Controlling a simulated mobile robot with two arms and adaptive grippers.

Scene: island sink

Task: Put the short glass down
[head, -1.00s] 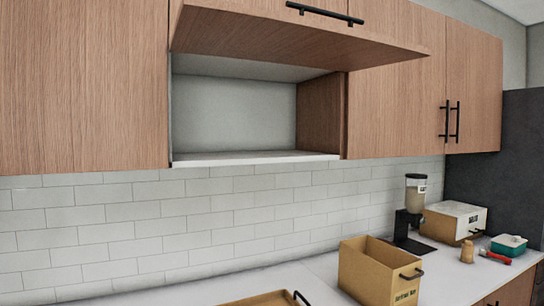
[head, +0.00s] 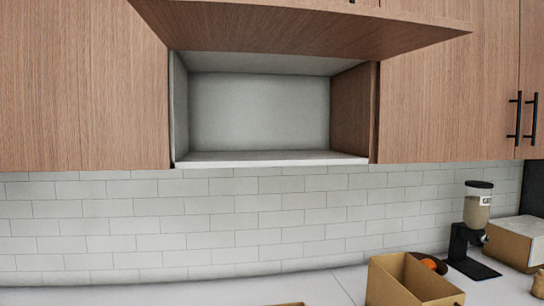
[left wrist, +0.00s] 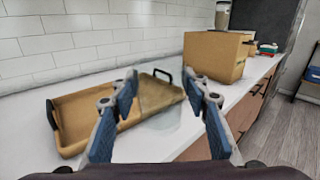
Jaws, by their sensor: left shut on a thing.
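My left gripper (left wrist: 165,100) shows in the left wrist view, its two blue-padded fingers spread around a clear short glass (left wrist: 168,118). The glass is see-through and its outline is faint; the tray behind shows through it. The glass is held above the counter (left wrist: 155,148). In the head view neither gripper nor the glass shows. An open wall cabinet (head: 272,160) with its door lifted is at the upper middle; its shelf is empty.
A tan tray (left wrist: 72,101) with dark handles lies on the counter behind the glass. A cardboard box (head: 412,282) stands to the right. Further right are a food dispenser (head: 474,215) and a white-topped box (head: 520,240). The raised cabinet door (head: 300,28) juts outward.

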